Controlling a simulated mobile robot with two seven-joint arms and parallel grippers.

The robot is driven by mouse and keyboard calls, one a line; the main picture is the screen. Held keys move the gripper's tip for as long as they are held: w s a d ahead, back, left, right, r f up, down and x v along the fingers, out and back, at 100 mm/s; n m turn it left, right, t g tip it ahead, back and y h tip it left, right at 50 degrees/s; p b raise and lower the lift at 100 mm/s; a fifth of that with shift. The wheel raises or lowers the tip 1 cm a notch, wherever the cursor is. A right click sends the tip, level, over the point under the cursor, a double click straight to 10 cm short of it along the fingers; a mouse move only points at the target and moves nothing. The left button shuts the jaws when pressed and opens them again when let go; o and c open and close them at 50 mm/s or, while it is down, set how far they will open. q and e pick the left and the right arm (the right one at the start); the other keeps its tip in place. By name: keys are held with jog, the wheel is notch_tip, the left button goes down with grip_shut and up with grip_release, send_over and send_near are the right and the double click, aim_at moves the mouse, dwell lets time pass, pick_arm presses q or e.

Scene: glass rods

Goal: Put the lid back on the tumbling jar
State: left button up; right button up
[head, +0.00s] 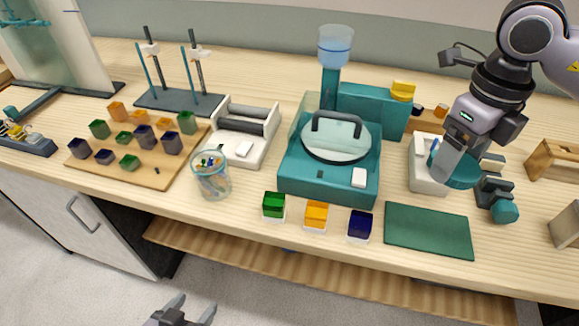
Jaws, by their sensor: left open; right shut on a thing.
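A clear glass jar (213,181) stands upright near the front of the bench, left of the teal machine. It holds small coloured pieces and its top looks open. A teal round piece that looks like the lid (462,177) is in my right gripper (449,160), tilted, on the right side of the bench over the white box. The fingers are shut on it and cover part of it. My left gripper (190,310) is at the bottom edge of the picture, below the bench front, open and empty.
A teal machine (290,183) with a glass-topped cover stands mid-bench. A white two-roller device (241,148) stands behind the jar. A wooden board (150,178) with several blocks is left.

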jog(key=n, duration=0.1)
jog(key=f+n, duration=0.1)
jog(key=n, duration=0.2)
jog(key=shift+a+f, duration=0.15)
jog(key=shift+a, duration=0.1)
jog(key=n, duration=0.2)
jog(key=f+n, duration=0.1)
jog(key=shift+a+f+n, duration=0.1)
jog(key=shift+a+n, duration=0.1)
jog(key=shift+n, duration=0.2)
jog(key=f+n, duration=0.2)
jog(key=n, duration=0.5)
jog(key=a+f+n, duration=0.1)
jog(key=f+n, duration=0.1)
jog(key=n, duration=0.5)
jog(key=a+f+n, duration=0.1)
jog(key=f+n, duration=0.1)
jog(key=n, duration=0.6)
jog(key=shift+s+f, duration=0.3)
jog(key=shift+s, duration=0.05)
